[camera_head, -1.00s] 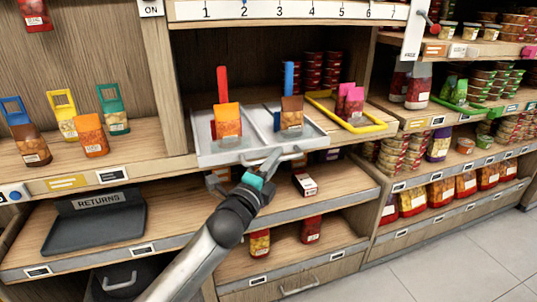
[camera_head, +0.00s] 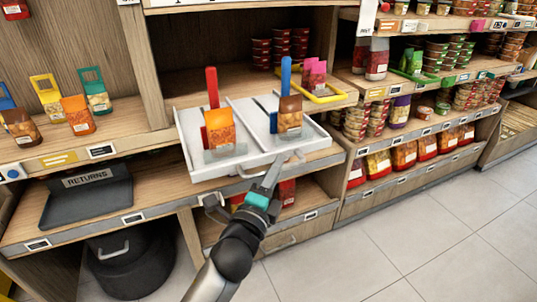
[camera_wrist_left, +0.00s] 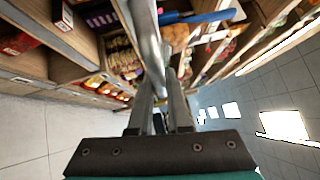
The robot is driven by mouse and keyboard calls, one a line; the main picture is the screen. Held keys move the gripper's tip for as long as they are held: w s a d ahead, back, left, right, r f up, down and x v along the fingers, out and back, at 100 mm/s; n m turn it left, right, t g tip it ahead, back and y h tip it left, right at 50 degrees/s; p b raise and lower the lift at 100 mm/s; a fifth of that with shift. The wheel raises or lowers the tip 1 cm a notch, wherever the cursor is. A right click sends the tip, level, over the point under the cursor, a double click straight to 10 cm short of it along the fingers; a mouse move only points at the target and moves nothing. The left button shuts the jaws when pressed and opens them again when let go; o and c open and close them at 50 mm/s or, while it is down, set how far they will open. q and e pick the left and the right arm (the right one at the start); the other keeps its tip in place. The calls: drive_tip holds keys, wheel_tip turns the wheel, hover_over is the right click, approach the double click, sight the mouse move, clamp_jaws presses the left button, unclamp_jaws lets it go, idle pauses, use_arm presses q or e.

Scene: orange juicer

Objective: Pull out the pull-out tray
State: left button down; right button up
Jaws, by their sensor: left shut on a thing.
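The pull-out tray (camera_head: 204,172) is white and two-part, at the middle shelf in the head view. Its front overhangs the shelf edge. Several things stand in it: an orange packet (camera_head: 220,128) with a red upright piece (camera_head: 212,88) at left, and a brown packet (camera_head: 290,112) with a blue upright piece (camera_head: 286,75) at right. A bar handle (camera_head: 250,172) runs along the tray's front. My left gripper (camera_head: 278,166) is shut on this handle; the left wrist view shows the grey bar (camera_wrist_left: 146,38) between the fingers. My right gripper is not in view.
A yellow-framed tray (camera_head: 330,97) with pink packets sits right behind. A dark RETURNS tray (camera_head: 88,204) is on the lower left shelf, above a dark bin (camera_head: 130,262). Stocked shelves (camera_head: 400,150) line the right. The tiled floor (camera_head: 440,235) at front right is clear.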

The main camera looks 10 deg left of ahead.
use_arm(q)
drive_tip(key=shift+s+d+f, duration=0.1)
drive_tip(key=shift+s+d, duration=0.7)
drive_tip(key=shift+s, duration=0.35)
drive_tip(key=shift+s+d, duration=0.75)
drive_tip(key=shift+s, duration=0.35)
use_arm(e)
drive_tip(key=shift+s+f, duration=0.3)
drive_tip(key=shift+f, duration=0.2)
use_arm(q)
drive_tip(key=c, duration=0.9)
unclamp_jaws()
drive_tip(key=shift+o, duration=0.2)
drive_tip(key=shift+a, duration=0.1)
drive_tip(key=v, duration=1.5)
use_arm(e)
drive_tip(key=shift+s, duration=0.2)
